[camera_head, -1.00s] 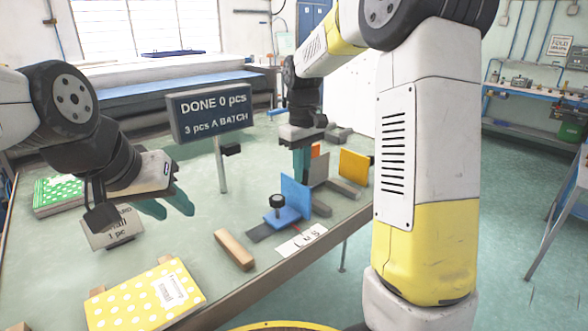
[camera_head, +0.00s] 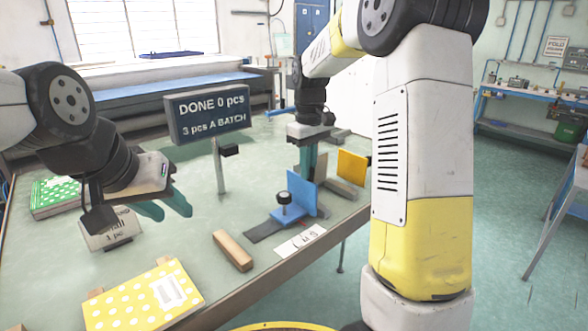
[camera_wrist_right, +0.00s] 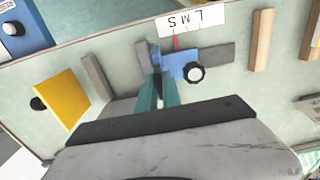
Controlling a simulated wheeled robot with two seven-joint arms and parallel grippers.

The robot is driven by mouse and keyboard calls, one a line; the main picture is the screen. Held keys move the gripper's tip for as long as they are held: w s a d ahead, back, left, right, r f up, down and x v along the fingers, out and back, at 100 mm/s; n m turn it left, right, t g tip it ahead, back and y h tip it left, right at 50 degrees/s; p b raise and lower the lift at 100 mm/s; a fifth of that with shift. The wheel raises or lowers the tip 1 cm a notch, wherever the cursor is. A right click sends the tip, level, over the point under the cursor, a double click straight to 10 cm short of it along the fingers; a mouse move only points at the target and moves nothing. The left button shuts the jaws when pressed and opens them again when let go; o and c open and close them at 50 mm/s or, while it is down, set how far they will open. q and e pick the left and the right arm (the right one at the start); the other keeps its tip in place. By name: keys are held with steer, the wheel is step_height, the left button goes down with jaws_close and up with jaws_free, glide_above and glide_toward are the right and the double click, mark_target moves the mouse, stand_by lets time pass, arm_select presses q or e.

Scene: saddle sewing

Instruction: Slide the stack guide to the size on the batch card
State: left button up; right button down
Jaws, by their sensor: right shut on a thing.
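The blue stack guide (camera_head: 300,191) stands on its dark rail, with a black knob (camera_head: 284,198) on its base. My right gripper (camera_head: 308,165) reaches down to its upright plate; in the right wrist view, the fingers (camera_wrist_right: 158,92) are shut on the plate. A white scale strip (camera_wrist_right: 190,20) reads L, M, S; the guide's red pointer (camera_wrist_right: 176,42) is by the S. The batch card (camera_head: 112,232) is partly covered by my left gripper; "...all" and "1 pc" show. My left gripper (camera_head: 165,207) is open and empty above the table.
A wooden block (camera_head: 233,251) and a yellow dotted booklet (camera_head: 145,297) lie at the front. A grey block and a yellow plate (camera_head: 352,166) stand beyond the guide. A sign on a post (camera_head: 207,112) reads DONE 0 pcs, 3 pcs A BATCH.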

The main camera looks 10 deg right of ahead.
steer(key=shift+w+d+r, duration=0.1)
steer(key=shift+w+d, duration=0.1)
steer(key=shift+d, duration=0.05)
steer(key=c, duration=1.5)
jaws_free()
step_height(320, 180, up, 8)
steer(key=shift+f, duration=0.15)
steer(key=shift+s, duration=0.1)
